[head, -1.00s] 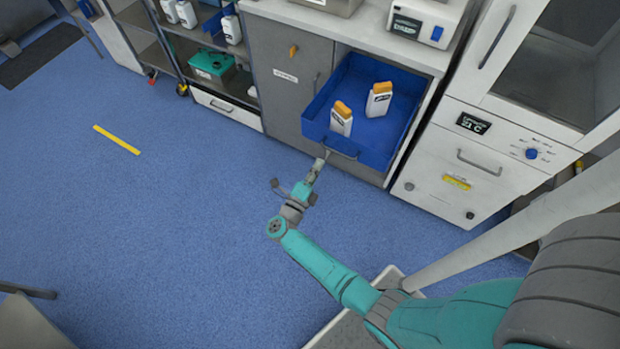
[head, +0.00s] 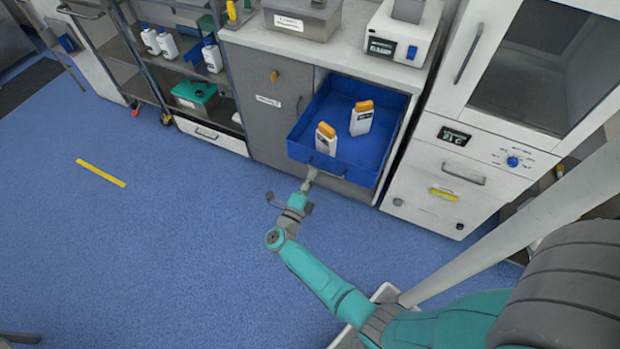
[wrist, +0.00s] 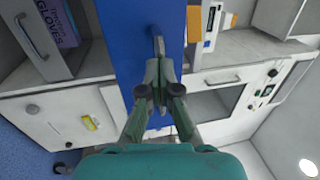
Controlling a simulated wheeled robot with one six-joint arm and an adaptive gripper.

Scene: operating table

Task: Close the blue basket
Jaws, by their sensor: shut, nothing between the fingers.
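The blue basket (head: 300,152) is a pulled-out drawer under the counter, standing well out from the cabinet in the head view. Two white bottles with orange caps stand in it: one near its front (head: 326,140), one further back (head: 361,118). Its front has a grey handle (head: 329,173). My gripper (head: 310,176) is at the basket's front, by the handle. In the wrist view my gripper (wrist: 158,68) is shut with its fingertips against or very near the blue front (wrist: 125,45) and the handle (wrist: 158,42). I cannot tell whether they touch.
The counter (head: 330,58) above holds a device (head: 398,40) and a metal box (head: 300,18). A white cabinet with a drawer handle (head: 463,176) stands right of the basket, a grey door (head: 268,100) left. Blue floor (head: 150,250) is clear at left.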

